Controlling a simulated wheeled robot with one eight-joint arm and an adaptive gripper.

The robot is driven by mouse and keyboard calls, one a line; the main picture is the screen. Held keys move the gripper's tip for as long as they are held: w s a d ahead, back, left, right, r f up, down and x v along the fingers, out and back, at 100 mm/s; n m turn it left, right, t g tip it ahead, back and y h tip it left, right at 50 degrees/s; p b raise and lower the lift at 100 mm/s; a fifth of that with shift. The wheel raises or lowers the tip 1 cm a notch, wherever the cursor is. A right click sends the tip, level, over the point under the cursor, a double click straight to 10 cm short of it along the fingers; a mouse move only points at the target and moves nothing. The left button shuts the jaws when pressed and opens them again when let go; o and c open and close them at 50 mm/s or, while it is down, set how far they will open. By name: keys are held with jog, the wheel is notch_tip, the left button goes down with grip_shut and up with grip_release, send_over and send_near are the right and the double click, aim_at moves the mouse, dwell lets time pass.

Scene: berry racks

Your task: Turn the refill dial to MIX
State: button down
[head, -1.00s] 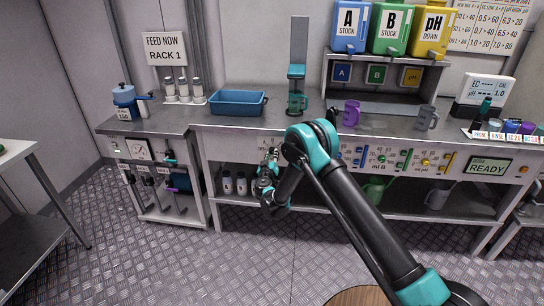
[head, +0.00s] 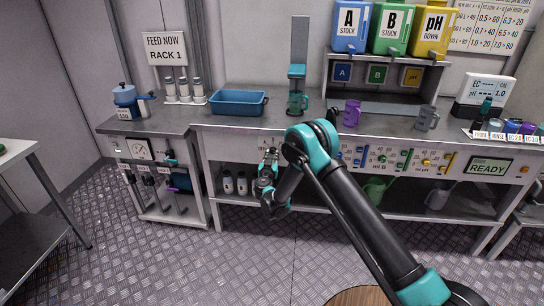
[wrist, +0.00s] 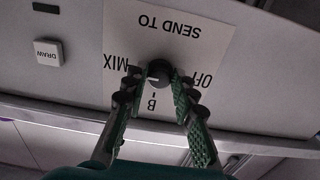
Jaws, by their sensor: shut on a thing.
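The dial (wrist: 159,70) is a small dark round knob on a white label plate (wrist: 178,38) in the wrist view. The plate reads SEND TO upside down, with MIX at the dial's left, B below it and OFF at its right, partly behind a finger. A pale mark shows on the knob's lower left; its exact pointing is hard to tell. My gripper (wrist: 157,77) has its green-padded fingers shut on the dial, one on each side. In the head view my gripper (head: 268,163) is at the bench's front panel, and the dial is hidden there.
A DRAW button (wrist: 48,52) sits left of the plate. In the head view, a blue tray (head: 238,109), a purple mug (head: 352,114) and a grey mug (head: 427,118) stand on the bench above. More knobs line the panel at right, by a READY display (head: 489,167).

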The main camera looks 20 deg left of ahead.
jog(key=c, duration=1.2)
grip_release()
jog(key=shift+s, duration=0.1)
jog(key=v, duration=0.7)
jog(key=shift+s, duration=0.15)
